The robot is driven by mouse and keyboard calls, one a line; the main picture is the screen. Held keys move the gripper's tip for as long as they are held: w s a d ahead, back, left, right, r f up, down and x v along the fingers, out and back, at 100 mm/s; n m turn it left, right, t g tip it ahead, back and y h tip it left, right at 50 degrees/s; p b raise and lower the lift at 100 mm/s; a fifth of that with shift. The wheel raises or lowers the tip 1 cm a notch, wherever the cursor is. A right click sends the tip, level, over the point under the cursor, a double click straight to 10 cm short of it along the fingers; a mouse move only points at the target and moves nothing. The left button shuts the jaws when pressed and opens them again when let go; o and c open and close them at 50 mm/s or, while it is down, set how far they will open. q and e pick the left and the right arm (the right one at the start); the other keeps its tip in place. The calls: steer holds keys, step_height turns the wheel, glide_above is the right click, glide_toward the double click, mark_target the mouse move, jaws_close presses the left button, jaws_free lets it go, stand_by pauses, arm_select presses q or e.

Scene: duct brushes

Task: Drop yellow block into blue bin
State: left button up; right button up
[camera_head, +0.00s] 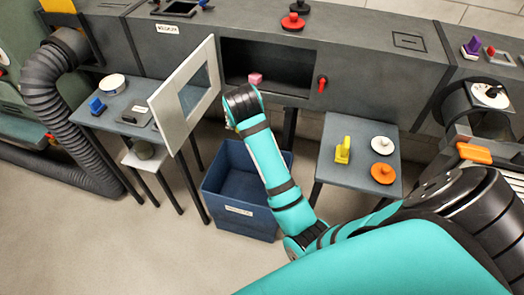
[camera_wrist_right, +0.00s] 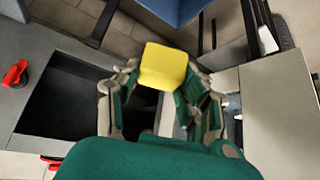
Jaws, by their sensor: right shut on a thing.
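The yellow block (camera_wrist_right: 163,66) is held between the fingertips of my right gripper (camera_wrist_right: 162,84) in the right wrist view. In the head view my right arm reaches up to the open duct, and its gripper (camera_head: 231,118) is mostly hidden behind the wrist, in front of the opening and above the far left part of the blue bin. The blue bin (camera_head: 235,211) stands on the floor below, partly covered by my arm. Its blue side also shows at the top of the right wrist view (camera_wrist_right: 172,8), apart from the block. My left gripper is not in view.
The open duct door (camera_head: 165,112) stands left of the gripper. A pink block (camera_head: 255,78) sits in the duct opening, near a red handle (camera_head: 322,84). The right table (camera_head: 350,180) holds a yellow-handled brush (camera_head: 342,150) and white and orange round pieces. A left table (camera_head: 120,98) stands beside the door.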

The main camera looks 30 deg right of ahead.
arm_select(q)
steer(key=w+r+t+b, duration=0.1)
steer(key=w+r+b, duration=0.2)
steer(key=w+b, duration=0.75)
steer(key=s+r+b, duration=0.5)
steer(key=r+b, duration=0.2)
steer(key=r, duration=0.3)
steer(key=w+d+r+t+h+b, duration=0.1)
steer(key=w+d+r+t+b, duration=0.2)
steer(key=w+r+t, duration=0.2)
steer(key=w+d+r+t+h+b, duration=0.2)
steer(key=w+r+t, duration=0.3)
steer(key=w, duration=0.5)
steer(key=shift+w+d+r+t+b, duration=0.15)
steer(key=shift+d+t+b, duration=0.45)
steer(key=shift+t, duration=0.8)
arm_select(e)
steer(key=w+d+f+m, duration=0.1)
steer(key=d+f, duration=0.2)
steer(key=f, duration=0.9)
steer(key=w+d+f+m+g+h, duration=0.1)
steer(key=w+d+f+m, duration=0.1)
steer(key=f, duration=1)
steer(key=w+d+f+m+h, duration=0.1)
steer(key=d+f, duration=0.3)
steer(key=f, duration=0.9)
steer(key=shift+w+d+g, duration=0.25)
steer(key=shift+w+g, duration=0.1)
steer(key=shift+g, duration=0.05)
